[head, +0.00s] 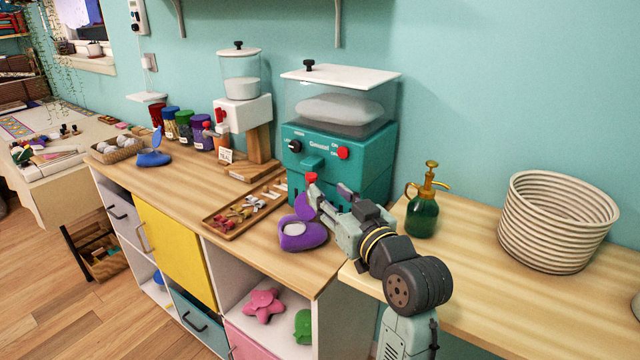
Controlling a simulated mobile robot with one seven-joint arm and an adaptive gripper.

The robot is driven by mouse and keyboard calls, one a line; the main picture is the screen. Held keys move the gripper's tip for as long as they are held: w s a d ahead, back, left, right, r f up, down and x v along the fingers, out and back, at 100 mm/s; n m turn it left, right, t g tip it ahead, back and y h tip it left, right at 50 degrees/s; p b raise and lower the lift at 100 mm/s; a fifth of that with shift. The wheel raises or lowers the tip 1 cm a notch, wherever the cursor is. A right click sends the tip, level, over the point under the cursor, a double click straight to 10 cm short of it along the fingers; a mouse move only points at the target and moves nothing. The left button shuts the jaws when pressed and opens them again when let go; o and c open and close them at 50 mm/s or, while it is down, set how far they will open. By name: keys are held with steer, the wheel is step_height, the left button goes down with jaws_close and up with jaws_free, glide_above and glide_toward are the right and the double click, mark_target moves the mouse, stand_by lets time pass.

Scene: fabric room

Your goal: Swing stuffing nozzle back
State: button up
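The teal stuffing machine (345,163) stands against the wall on the wooden counter, with white stuffing in its clear hopper (340,105). A short teal spout (313,162) sticks out of its front. A red tip (311,178), apparently the stuffing nozzle's end, shows below the spout. My gripper (331,196) is at the machine's lower front, just right of the red tip. Its fingers look apart, with nothing seen between them. I cannot tell whether a finger touches the nozzle, whose lower part is hidden by the gripper and a purple plush (302,234).
A wooden tray (222,222) of small pieces lies left of the purple plush. A smaller white dispenser (243,112) stands behind it. A green spray bottle (423,212) and a woven basket (556,222) stand right of my arm. The counter's front edge is close below the plush.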

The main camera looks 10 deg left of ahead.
steer(key=v, duration=0.2)
steer(key=shift+s+d, duration=0.2)
steer(key=shift+s, duration=0.1)
steer(key=shift+c, duration=0.6)
